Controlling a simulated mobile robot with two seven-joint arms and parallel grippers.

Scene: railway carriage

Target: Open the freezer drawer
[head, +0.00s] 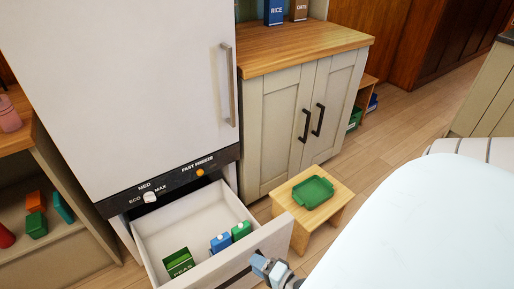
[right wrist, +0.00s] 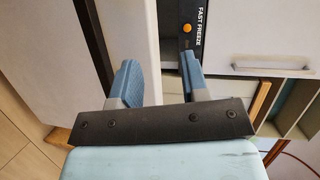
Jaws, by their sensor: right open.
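The freezer drawer (head: 262,247) stands pulled out below the white refrigerator door (head: 140,75) in the head view. Its white inside is visible, with a green peas box (head: 178,263), a blue carton (head: 221,243) and a green carton (head: 241,230). My right gripper (head: 272,270) is at the outer side of the drawer front, near its right part. The right wrist view shows its two blue-grey fingers (right wrist: 160,80) apart, with pale panels beyond them. I cannot tell whether they touch the drawer front. The drawer's handle is not clearly visible. My left gripper is not in view.
A small wooden stool (head: 325,215) with a green tray (head: 313,191) stands just right of the drawer. A cabinet (head: 285,120) with black handles is behind it. Open shelves (head: 45,215) with small boxes are at left. Wooden floor (head: 385,135) shows at right.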

